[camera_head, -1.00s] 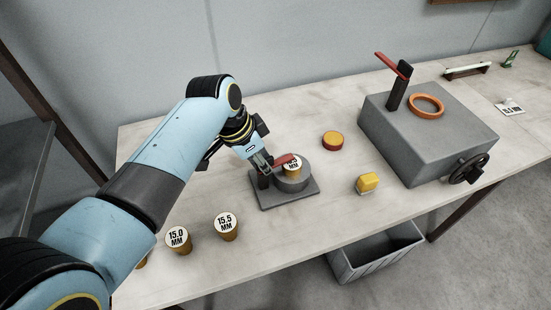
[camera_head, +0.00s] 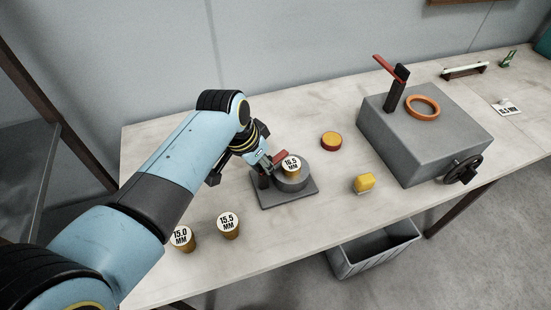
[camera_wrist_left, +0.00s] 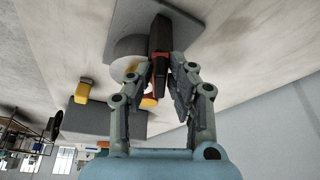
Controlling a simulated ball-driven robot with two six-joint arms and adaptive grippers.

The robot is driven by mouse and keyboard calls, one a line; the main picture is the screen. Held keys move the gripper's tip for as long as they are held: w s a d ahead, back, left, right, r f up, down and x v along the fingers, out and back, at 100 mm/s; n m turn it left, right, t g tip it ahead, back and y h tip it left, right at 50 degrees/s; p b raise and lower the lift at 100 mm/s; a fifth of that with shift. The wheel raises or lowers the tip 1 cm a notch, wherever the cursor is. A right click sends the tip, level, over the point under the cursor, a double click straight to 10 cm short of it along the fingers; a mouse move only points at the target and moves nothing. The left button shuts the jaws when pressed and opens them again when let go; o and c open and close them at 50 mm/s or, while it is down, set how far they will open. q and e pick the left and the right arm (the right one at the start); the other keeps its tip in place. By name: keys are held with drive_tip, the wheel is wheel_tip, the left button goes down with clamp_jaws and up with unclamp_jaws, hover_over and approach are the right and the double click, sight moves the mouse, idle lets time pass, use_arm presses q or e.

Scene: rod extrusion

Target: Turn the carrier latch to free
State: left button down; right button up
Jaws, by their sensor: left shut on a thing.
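The carrier (camera_head: 290,198) is a grey base with a round grey seat on the table. A brass die labelled 16.5 MM (camera_head: 291,165) sits in the seat, its label uncovered. The carrier latch (camera_head: 281,156) is a red lever beside the die, pointing away toward the back. My left gripper (camera_head: 268,167) is shut on the latch at the carrier's back left. In the left wrist view, the dark latch post (camera_wrist_left: 160,38) and a bit of red show between the fingers (camera_wrist_left: 158,90). The fingers hide part of the lever. My right gripper is not in view.
Dies marked 15.0 MM (camera_head: 182,238) and 15.5 MM (camera_head: 228,226) stand front left. A red-and-yellow disc (camera_head: 331,141) and a yellow block (camera_head: 364,183) lie to the right. A grey machine (camera_head: 425,140) with its own red lever stands beyond. A grey bin (camera_head: 375,250) is below the table.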

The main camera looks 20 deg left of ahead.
use_arm(q)
drive_tip(key=shift+n, duration=0.4)
drive_tip(key=shift+r+n+p, duration=0.1)
drive_tip(key=shift+n+p, duration=0.3)
drive_tip(key=shift+p, duration=0.05)
drive_tip(key=shift+n+y, duration=0.4)
drive_tip(key=shift+n, duration=0.2)
drive_tip(key=shift+p, duration=0.3)
